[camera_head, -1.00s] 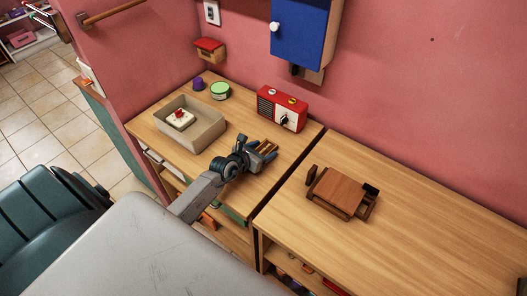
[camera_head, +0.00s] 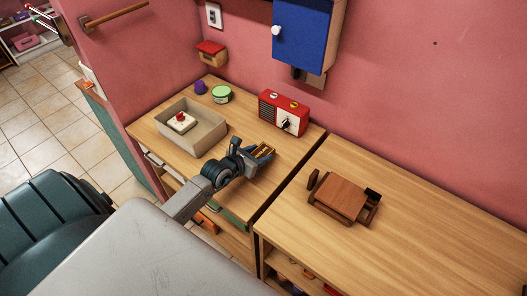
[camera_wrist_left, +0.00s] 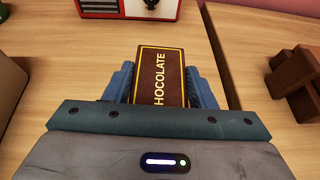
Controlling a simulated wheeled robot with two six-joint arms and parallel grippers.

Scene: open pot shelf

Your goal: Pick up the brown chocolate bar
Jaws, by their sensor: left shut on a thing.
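The brown chocolate bar (camera_wrist_left: 160,72), with gold lettering and a gold border, sits between the blue fingers of my left gripper (camera_wrist_left: 158,85) in the left wrist view. In the head view the chocolate bar (camera_head: 263,151) shows at the tip of my left gripper (camera_head: 258,154), in front of the red radio. The fingers are shut on the bar from both sides. Whether the bar is clear of the tabletop is hard to tell. My right gripper is not in view.
A red radio (camera_head: 284,112) stands behind the gripper. A small wooden object (camera_head: 342,196) is on the right table (camera_head: 430,240).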

